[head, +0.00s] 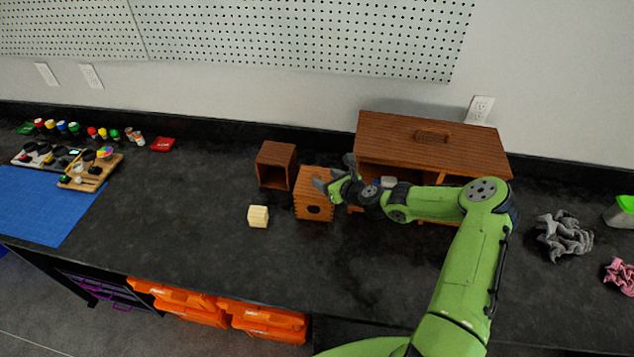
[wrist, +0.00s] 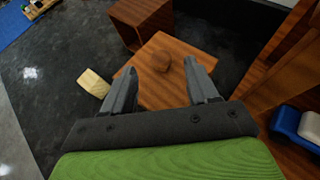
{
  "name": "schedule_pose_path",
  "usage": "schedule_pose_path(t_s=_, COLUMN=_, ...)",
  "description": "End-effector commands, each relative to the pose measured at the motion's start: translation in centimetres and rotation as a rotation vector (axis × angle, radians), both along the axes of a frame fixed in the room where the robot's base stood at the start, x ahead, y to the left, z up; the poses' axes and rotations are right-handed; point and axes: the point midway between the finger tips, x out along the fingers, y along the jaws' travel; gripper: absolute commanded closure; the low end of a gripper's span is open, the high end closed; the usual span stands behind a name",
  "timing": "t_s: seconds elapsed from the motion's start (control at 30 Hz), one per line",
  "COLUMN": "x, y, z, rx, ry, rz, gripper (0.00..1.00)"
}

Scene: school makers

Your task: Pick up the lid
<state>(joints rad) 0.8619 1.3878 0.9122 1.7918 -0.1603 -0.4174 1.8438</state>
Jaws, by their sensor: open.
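My gripper (head: 336,172) is open and reaches over the box from the right. Nothing is held. Contact with the lid cannot be told.
An open wooden box (head: 276,166) stands close behind on the left. A pale yellow block (head: 258,216) lies at front left. A large wooden cabinet (head: 430,140) with a top handle stands at back right. The counter's left middle (head: 185,205) is clear.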

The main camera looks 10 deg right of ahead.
Motion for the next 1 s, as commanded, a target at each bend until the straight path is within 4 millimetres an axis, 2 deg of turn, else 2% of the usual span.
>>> schedule_pose_path(t_s=0.1, x=1.9, y=0.8, z=-1.5, rx=0.0, ry=0.001, rz=0.001, gripper=0.41)
schedule_pose_path(t_s=0.2, x=3.0, y=1.3, z=-2.0, rx=0.0, ry=0.0, rz=0.001, gripper=0.41)
schedule_pose_path(t_s=0.43, x=3.3, y=1.4, z=-2.1, rx=-0.001, ry=0.001, rz=0.001, gripper=0.41)
schedule_pose_path(t_s=0.8, x=3.2, y=1.3, z=-2.1, rx=-0.002, ry=0.0, rz=0.002, gripper=0.97)
schedule_pose_path(t_s=0.83, x=3.2, y=1.3, z=-2.1, rx=-0.002, ry=0.0, rz=0.002, gripper=1.0)
schedule_pose_path(t_s=1.0, x=3.3, y=1.3, z=-2.0, rx=-0.001, ry=-0.001, rz=0.002, gripper=1.0)
